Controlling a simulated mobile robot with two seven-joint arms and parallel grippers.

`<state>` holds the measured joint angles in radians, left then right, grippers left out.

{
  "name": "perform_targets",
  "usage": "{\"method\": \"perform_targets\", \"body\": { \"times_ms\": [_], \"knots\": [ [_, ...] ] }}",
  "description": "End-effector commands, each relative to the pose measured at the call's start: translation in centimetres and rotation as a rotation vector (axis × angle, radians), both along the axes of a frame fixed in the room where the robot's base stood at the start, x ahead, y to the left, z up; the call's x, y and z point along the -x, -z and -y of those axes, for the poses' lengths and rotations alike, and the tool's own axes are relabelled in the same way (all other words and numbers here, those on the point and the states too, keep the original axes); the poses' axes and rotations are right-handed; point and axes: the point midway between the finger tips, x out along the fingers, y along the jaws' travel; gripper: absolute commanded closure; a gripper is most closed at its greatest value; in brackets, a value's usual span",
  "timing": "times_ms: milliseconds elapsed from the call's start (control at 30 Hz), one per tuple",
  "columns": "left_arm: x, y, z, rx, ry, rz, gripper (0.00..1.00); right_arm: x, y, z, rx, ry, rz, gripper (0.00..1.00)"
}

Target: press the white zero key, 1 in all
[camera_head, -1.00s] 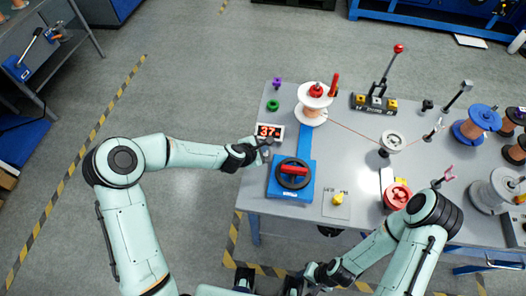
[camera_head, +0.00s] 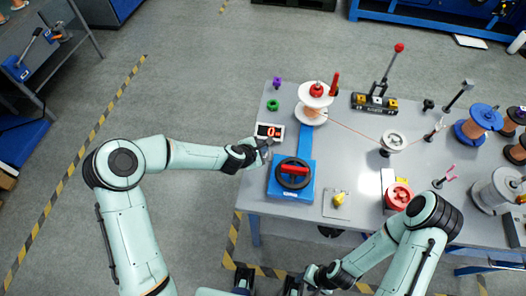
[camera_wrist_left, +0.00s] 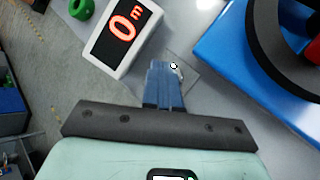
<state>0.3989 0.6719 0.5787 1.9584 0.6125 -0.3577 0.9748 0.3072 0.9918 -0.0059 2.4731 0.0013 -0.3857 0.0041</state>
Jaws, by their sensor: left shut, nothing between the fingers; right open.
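The counter (camera_head: 277,126) is a white box with a dark screen at the table's left side. It shows a red 0, also large in the left wrist view (camera_wrist_left: 122,28). My left gripper (camera_head: 267,144) is shut and empty, just in front of the counter. In the wrist view its blue-grey fingertips (camera_wrist_left: 164,66) are at a small white round key (camera_wrist_left: 174,66), partly covered by them. I cannot tell whether they touch it. The key is hidden in the head view. My right gripper (camera_head: 309,275) is open and empty, low in front of the table.
A blue brake unit (camera_head: 277,186) with a black wheel and red handle stands close to the right of my left gripper. A white-flanged spool (camera_head: 315,96) is behind it, with a wire running right to a pulley (camera_head: 391,142). A green ring (camera_head: 272,104) lies behind the counter.

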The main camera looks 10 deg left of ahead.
Motion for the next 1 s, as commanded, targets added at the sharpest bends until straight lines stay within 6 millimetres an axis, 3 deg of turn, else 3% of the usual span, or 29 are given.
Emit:
{"method": "perform_targets", "body": {
  "times_ms": [1000],
  "knots": [
    [0.0, -1.9, 0.0, 0.0, 0.0, 0.0, 1.0, -0.5, -1.1, 0.0, 0.0, 0.0, 0.006, 0.57]
  ]
}}
